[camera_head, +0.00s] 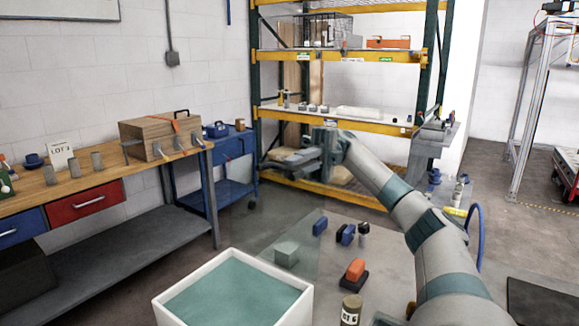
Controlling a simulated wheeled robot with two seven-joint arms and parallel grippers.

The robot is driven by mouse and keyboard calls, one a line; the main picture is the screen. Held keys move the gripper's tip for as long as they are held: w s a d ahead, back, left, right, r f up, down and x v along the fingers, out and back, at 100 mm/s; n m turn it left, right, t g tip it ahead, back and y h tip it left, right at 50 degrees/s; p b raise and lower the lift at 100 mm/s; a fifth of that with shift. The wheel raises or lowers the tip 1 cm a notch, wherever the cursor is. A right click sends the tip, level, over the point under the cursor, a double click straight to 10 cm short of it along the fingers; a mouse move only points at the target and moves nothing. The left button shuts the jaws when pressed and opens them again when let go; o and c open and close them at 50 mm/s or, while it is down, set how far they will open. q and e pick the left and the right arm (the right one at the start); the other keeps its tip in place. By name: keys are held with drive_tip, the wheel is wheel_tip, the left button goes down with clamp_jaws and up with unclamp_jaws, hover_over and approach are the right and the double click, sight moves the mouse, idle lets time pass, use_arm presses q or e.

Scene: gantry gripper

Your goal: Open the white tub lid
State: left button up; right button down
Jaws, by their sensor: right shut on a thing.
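The white tub (303,304) stands at the bottom of the head view, cut off by the lower edge. Its white rim surrounds a flat teal area (235,292); I cannot tell whether this is a lid, contents or the inside. A faint greenish, see-through area shows just behind the tub, and I cannot tell whether it is a lid. My right gripper (285,160) is well above and behind the tub in the picture, with its fingers pointing left. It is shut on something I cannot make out. My left gripper is out of view.
A grey-green block (287,253), an orange-and-black item (355,271), a labelled jar (351,309) and small blue items (346,235) stand behind and right of the tub. A wooden workbench (110,186) is at the left, a yellow-beamed rack (340,119) behind.

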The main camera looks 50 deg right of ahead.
drive_tip(key=shift+a+f, duration=0.1)
drive_tip(key=shift+f, duration=0.7)
drive_tip(key=c, duration=1.8)
unclamp_jaws()
drive_tip(key=shift+r, duration=0.3)
